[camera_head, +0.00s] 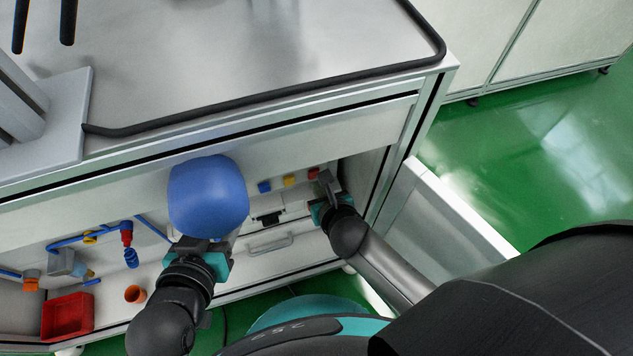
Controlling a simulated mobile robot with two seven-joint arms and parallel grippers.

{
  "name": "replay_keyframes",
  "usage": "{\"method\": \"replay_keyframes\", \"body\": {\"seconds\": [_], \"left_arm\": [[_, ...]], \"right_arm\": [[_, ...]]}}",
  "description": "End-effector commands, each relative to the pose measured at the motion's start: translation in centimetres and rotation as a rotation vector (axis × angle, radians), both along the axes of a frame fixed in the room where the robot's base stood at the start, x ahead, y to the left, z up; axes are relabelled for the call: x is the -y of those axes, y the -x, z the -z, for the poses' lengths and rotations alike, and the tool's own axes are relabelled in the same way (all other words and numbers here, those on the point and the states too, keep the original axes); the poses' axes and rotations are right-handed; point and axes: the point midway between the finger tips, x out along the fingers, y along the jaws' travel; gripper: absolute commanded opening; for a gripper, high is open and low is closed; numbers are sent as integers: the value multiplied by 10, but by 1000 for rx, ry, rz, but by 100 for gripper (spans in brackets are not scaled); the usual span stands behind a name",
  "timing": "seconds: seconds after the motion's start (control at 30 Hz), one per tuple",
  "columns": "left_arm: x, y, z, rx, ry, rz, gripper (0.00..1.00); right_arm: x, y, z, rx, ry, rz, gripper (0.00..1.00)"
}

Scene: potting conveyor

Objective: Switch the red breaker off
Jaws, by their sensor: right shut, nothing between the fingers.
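The red breaker (313,173) is a small red block on the panel under the worktop, rightmost in a row with a yellow one (289,181) and a blue one (264,187). My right gripper (325,180) is shut and empty, with its fingertips just right of the red breaker. I cannot tell whether they touch it. The breaker's switch position is too small to read. My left gripper (205,246) is at a large rounded blue object (208,196), which hides its fingers, so I cannot tell whether it grips the object.
The metal worktop (250,60) with a black edge tube overhangs the panel. A drawer handle (268,243) is below the breakers. Blue pipes with fittings, a red bin (68,315) and an orange cup (135,294) are at lower left. Green floor (540,150) is open at right.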

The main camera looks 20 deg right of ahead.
Motion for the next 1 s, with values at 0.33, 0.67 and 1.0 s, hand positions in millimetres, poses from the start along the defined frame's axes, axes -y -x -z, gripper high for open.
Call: {"method": "replay_keyframes", "body": {"seconds": [0.33, 0.67, 1.0], "left_arm": [[11, -2, -4, 96, 56, 7, 50], [12, -2, -5, 103, 60, 6, 50], [0, -1, 1, -2, -2, -2, 50]], "right_arm": [[-1, -14, -2, 0, 0, 0, 0], [-1, -15, -2, 0, 0, 0, 0], [-2, -17, -5, -16, -3, -3, 0]]}}
